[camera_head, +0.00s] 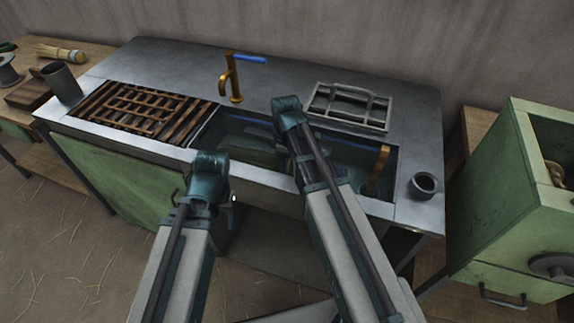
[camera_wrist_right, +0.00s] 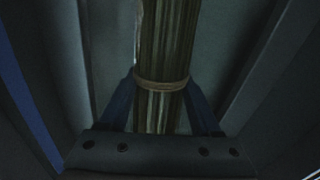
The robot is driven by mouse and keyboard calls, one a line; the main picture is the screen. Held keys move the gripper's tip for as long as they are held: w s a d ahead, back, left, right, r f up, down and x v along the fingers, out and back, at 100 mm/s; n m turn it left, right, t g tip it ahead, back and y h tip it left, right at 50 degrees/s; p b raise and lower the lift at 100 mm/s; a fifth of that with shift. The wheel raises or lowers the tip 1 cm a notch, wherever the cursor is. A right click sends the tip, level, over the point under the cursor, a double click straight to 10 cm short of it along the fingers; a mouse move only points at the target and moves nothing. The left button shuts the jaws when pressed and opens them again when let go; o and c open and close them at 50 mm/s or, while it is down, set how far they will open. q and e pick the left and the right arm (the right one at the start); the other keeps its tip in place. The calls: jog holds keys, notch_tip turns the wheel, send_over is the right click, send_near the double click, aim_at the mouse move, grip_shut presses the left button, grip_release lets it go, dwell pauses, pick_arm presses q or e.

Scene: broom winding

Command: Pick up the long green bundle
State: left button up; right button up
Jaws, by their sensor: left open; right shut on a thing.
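The long green bundle (camera_wrist_right: 162,60) fills the middle of the right wrist view, a stack of green-brown stalks with a tan band (camera_wrist_right: 161,84) around it. My right gripper (camera_wrist_right: 160,108) is shut on it, with a blue finger on each side near the band. In the head view my right arm reaches over the sink (camera_head: 345,150), and its gripper is hidden there. I cannot make out the bundle clearly in that view. My left gripper (camera_head: 229,200) is open in front of the sink's front edge, partly hidden by its own wrist.
A slatted wooden rack (camera_head: 140,107) lies left of the sink and a wire rack (camera_head: 348,107) behind it. A brass tap (camera_head: 235,85) stands at the back. A dark cup (camera_head: 423,185) is at the right, a tall one (camera_head: 62,83) at the left. A green cabinet (camera_head: 510,200) stands right.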

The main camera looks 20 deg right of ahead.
notch_tip(320, 180, up, 10)
jog(key=p, duration=0.9)
jog(key=shift+p, duration=0.3)
jog(key=shift+f, duration=0.1)
